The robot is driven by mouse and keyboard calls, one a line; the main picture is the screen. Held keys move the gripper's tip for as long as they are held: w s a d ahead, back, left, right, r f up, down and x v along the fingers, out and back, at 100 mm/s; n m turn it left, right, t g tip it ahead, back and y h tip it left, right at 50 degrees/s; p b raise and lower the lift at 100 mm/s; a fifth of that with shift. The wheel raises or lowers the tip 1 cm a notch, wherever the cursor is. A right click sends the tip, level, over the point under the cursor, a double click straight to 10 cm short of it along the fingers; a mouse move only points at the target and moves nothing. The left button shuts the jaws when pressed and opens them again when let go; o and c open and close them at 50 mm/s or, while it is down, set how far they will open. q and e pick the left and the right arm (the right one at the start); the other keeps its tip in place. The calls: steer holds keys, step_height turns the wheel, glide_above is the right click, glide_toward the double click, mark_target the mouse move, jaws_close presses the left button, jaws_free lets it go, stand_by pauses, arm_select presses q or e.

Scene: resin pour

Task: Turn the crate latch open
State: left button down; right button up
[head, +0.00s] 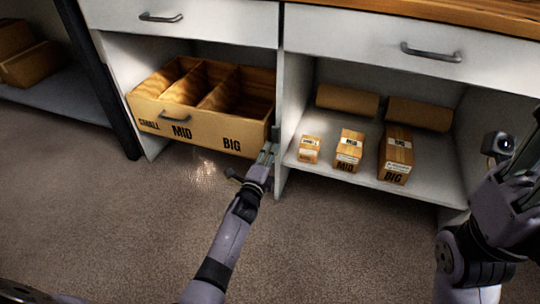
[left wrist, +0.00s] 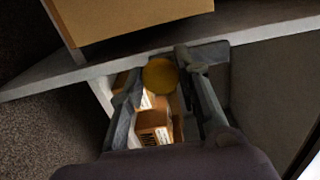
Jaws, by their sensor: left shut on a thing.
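The wooden crate (head: 205,127) sits in the left open bay, with empty compartments and the labels SMALL, MID and BIG on its front. Its front also shows at the top of the left wrist view (left wrist: 130,18). My left gripper (head: 268,151) is at the crate's right front corner, beside the cabinet divider. In the left wrist view a round yellow-brown latch knob (left wrist: 160,75) lies between its fingers, and the gripper is shut on it. The latch's turn angle is hard to tell. My right gripper (head: 512,165) is at the right edge, its fingers partly unclear.
Small, MID and BIG boxes (head: 309,149) (head: 348,152) (head: 396,155) stand on the right shelf, with two brown rolls (head: 347,100) (head: 419,113) behind. Drawers with handles (head: 431,53) are above. The carpet floor in front is clear.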

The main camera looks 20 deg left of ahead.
arm_select(q)
steer(key=c, duration=1.6)
jaws_free()
steer(key=o, duration=0.4)
steer(key=s, duration=1.2)
steer(key=shift+a, duration=0.2)
